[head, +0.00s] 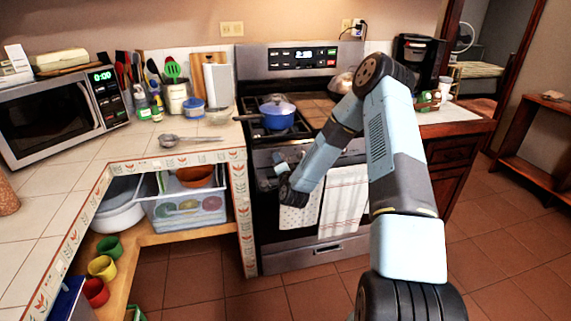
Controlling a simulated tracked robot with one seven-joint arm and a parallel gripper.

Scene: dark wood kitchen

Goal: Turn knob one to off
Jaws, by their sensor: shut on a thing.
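The stove (330,250) stands at the back centre, with its knob strip along the front edge below the cooktop. My gripper (277,158) is at the left part of this strip, against the stove front. It is shut on a stove knob there. The knob is hidden by my gripper and wrist, so its turned position cannot be told. The other knobs are hidden or too small to make out behind my arm.
A blue lidded pot (278,113) sits on the left burner above my gripper. Two towels (345,200) hang from the oven handle. A tiled counter (130,150) with a ladle (185,140) adjoins the stove at left. The floor at right is clear.

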